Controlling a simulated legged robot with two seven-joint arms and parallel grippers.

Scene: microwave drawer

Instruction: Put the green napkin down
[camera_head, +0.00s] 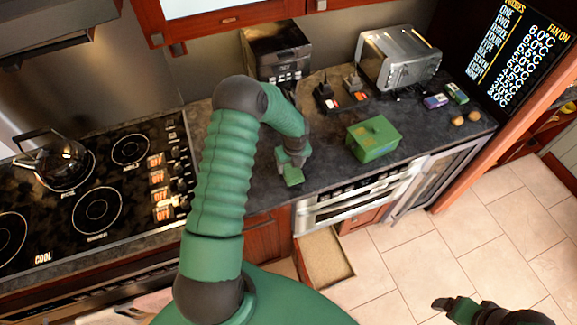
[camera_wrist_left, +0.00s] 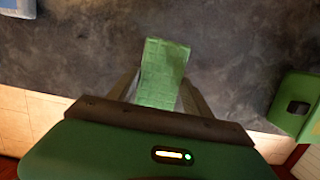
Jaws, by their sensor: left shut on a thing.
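The green napkin (camera_wrist_left: 163,72) is a flat pale green cloth in the left wrist view. My left gripper (camera_wrist_left: 160,88) is shut on it, with one finger on each side. In the head view, the napkin (camera_head: 292,176) shows at the tip of my left gripper (camera_head: 288,165), over the dark countertop near its front edge. I cannot tell whether the napkin touches the counter. My right gripper (camera_head: 441,304) shows at the lower right, over the floor tiles, far from the napkin; its jaws are too small to judge.
A green box (camera_head: 374,140) stands on the counter right of my left gripper. A toaster (camera_head: 399,58), a black appliance (camera_head: 278,53) and small items stand behind. The stove (camera_head: 95,185) with a kettle (camera_head: 55,158) is left. An open drawer (camera_head: 325,258) lies below the counter.

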